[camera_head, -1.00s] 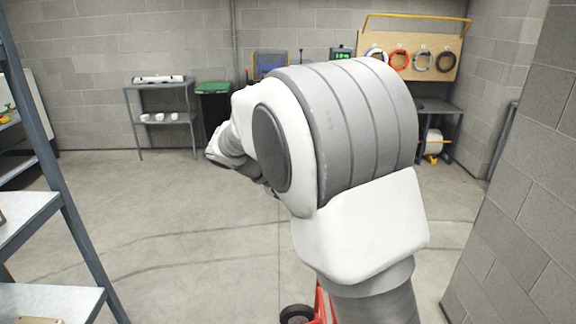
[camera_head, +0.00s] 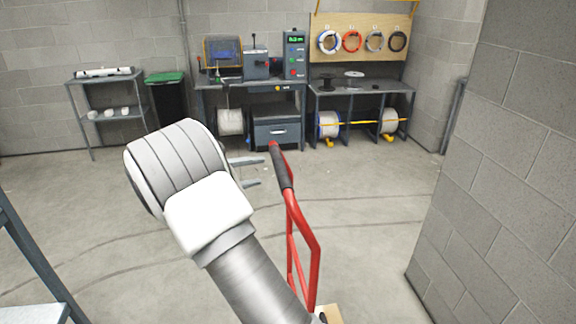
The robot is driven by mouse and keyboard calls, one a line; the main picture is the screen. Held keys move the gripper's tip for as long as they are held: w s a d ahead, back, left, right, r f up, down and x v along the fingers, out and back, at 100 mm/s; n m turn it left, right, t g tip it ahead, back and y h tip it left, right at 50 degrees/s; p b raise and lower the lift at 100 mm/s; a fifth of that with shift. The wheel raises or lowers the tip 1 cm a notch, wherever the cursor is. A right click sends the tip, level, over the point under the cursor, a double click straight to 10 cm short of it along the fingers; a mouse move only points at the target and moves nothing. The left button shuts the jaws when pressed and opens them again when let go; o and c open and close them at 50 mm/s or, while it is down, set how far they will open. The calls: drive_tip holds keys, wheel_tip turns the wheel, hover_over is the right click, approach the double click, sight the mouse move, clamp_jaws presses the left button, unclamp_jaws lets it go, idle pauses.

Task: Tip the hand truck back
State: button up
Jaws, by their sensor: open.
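The red hand truck (camera_head: 315,262) stands at the lower middle of the head view, with a black grip (camera_head: 281,168) on its red handle. Its lower part is mostly out of frame or hidden behind my arm. My gripper (camera_head: 262,172) shows past my forearm as two grey fingers, apart and empty. In the picture it is just left of the black grip. I cannot tell how far apart in depth they are, and my arm hides the gripper's base.
A block wall (camera_head: 500,170) rises close on the right. A shelf upright (camera_head: 30,250) stands at the lower left. Workbenches (camera_head: 345,90), a green-lidded bin (camera_head: 167,98) and a small shelf (camera_head: 105,100) line the back wall. The floor between is open.

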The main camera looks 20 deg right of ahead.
drive_tip(key=p+x, duration=0.1)
drive_tip(key=x, duration=1)
drive_tip(key=shift+w+f, duration=0.1)
drive_tip(key=shift+w, duration=0.05)
clamp_jaws()
idle(0.9)
